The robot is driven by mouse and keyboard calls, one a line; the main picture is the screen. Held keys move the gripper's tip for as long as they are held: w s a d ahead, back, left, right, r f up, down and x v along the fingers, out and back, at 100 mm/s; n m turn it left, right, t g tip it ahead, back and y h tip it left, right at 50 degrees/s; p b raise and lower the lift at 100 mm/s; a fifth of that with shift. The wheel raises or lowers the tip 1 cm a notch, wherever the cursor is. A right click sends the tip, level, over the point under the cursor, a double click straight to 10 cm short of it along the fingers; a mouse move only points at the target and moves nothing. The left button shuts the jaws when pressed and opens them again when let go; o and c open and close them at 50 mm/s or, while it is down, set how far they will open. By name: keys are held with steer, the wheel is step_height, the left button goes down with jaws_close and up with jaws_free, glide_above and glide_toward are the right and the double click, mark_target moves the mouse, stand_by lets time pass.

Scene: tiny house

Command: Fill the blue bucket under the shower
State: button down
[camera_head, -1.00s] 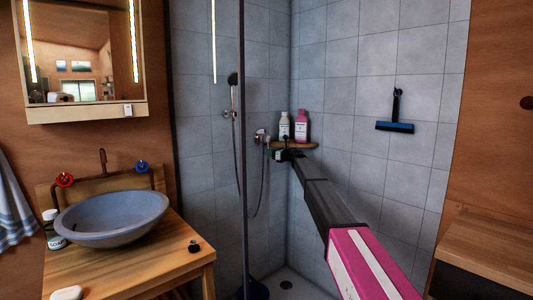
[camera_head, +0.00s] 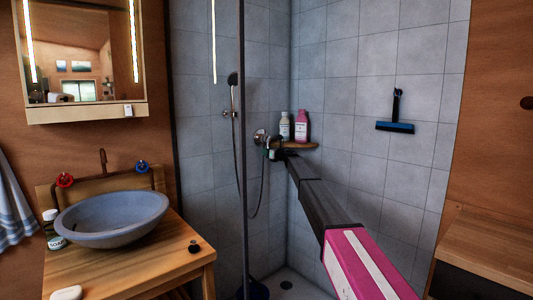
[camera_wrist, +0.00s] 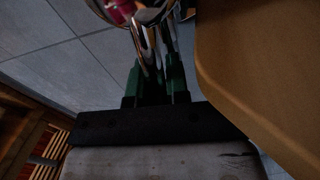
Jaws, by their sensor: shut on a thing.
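The blue bucket (camera_head: 258,290) stands on the shower floor at the bottom of the head view, mostly hidden behind the glass panel's edge frame and the picture's edge. The shower head (camera_head: 232,79) hangs on the left tiled wall, with its hose below. The chrome shower tap (camera_head: 260,137) is on the wall near the corner. My gripper (camera_head: 272,151) is at the tap. In the wrist view its green fingers (camera_wrist: 158,82) are shut around the tap's chrome lever (camera_wrist: 149,45). No water is visible; the bucket's inside is hidden.
A wooden corner shelf (camera_head: 300,146) with two bottles (camera_head: 302,126) is close beside my gripper; its brown edge fills the wrist view's right side. A squeegee (camera_head: 396,115) hangs on the right wall. A glass panel frame (camera_head: 241,180) stands left of my arm.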

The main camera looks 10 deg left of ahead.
steer(key=shift+s+a+r+m+y, duration=0.2)
steer(key=shift+s+a+m, duration=0.25)
steer(key=shift+m, duration=0.4)
steer(key=shift+s+a+r+m+y, duration=0.15)
steer(key=shift+s+a+m, duration=0.25)
steer(key=shift+m, duration=0.45)
steer(key=c, duration=1.1)
jaws_free()
steer(key=shift+d, duration=0.15)
steer(key=v, duration=1)
steer(key=shift+s+d, duration=0.25)
steer(key=shift+s, duration=0.15)
